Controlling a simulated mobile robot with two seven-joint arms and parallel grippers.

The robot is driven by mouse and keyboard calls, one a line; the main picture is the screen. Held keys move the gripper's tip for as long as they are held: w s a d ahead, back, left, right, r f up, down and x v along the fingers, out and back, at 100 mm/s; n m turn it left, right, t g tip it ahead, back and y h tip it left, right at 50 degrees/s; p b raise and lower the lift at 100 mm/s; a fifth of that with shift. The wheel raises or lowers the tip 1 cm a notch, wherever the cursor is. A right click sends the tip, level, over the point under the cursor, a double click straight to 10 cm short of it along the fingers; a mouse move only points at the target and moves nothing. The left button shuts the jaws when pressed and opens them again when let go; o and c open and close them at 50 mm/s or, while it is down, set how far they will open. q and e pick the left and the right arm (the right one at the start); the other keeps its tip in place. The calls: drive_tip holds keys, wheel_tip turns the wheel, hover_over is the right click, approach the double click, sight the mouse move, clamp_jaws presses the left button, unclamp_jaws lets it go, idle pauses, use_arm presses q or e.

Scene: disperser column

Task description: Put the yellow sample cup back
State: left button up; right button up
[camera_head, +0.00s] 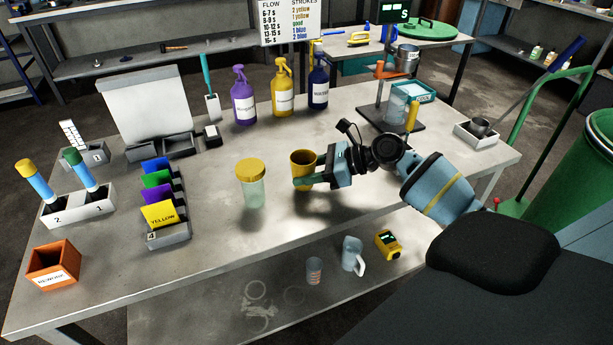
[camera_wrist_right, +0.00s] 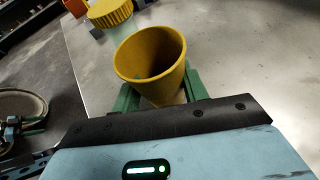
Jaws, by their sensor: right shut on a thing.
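The yellow sample cup (camera_head: 302,165) is an open, tapered cup over the right middle of the table. My right gripper (camera_head: 304,180) is shut on it, with green fingers around its lower part. The cup is roughly upright, and I cannot tell whether its base touches the table. In the right wrist view the cup (camera_wrist_right: 150,60) sits between the green fingers (camera_wrist_right: 160,96), its mouth facing up toward the camera. A clear greenish jar with a yellow lid (camera_head: 251,180) stands just left of the cup. My left gripper does not show.
Purple (camera_head: 243,95), yellow (camera_head: 282,90) and blue (camera_head: 318,85) bottles stand at the back. A stand with a dark base (camera_head: 392,128) is behind my right arm. Colour cards (camera_head: 160,212), a two-slot holder (camera_head: 80,208) and an orange bin (camera_head: 52,266) are left. The front middle of the tabletop is clear.

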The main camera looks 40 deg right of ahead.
drive_tip(key=shift+f, duration=0.75)
drive_tip(key=o, duration=1)
drive_tip(key=shift+f, duration=0.1)
drive_tip(key=shift+d, duration=0.1)
drive_tip(key=v, duration=1.2)
